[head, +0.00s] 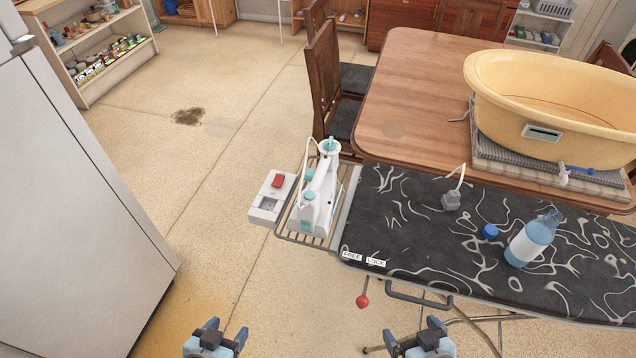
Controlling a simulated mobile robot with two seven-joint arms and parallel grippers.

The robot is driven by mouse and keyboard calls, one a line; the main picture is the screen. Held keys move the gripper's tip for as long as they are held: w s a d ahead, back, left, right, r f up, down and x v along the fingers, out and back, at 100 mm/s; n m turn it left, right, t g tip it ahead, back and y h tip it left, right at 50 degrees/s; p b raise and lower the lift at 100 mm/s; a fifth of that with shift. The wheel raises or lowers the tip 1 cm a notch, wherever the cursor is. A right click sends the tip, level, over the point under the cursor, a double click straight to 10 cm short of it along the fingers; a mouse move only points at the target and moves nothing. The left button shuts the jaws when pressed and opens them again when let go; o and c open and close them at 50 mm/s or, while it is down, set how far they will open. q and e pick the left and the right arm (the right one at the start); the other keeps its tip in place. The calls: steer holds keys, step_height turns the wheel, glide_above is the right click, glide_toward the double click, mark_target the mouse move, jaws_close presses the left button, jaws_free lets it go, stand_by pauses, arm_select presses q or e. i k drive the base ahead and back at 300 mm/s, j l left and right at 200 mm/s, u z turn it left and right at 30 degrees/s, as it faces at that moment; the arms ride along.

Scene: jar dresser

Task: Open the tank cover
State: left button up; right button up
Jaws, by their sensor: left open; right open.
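A white steam iron (322,200) with teal parts stands upright on the wire rest (291,222) at the left end of the ironing board. Teal pieces show at its top, side and base; I cannot tell which one is the tank cover or whether it is open. My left gripper (226,332) is open and empty at the bottom edge, below and left of the iron. My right gripper (413,332) is open and empty at the bottom edge, below and right of the iron. Both are well apart from it.
The black patterned ironing board (420,240) carries a clear bottle (529,242), a blue cap (490,231) and a grey plug (451,201). A red-knobbed lever (362,301) hangs below. A wooden table (425,80) holds a yellow tub (550,95). Floor left of the board is clear.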

mark_target(309, 176)
steer(key=j+z, duration=0.15)
steer(key=z, duration=0.4)
steer(key=i+j+z, duration=0.25)
steer(key=j, duration=0.25)
steer(key=j+z, duration=0.25)
steer(key=j, duration=0.3)
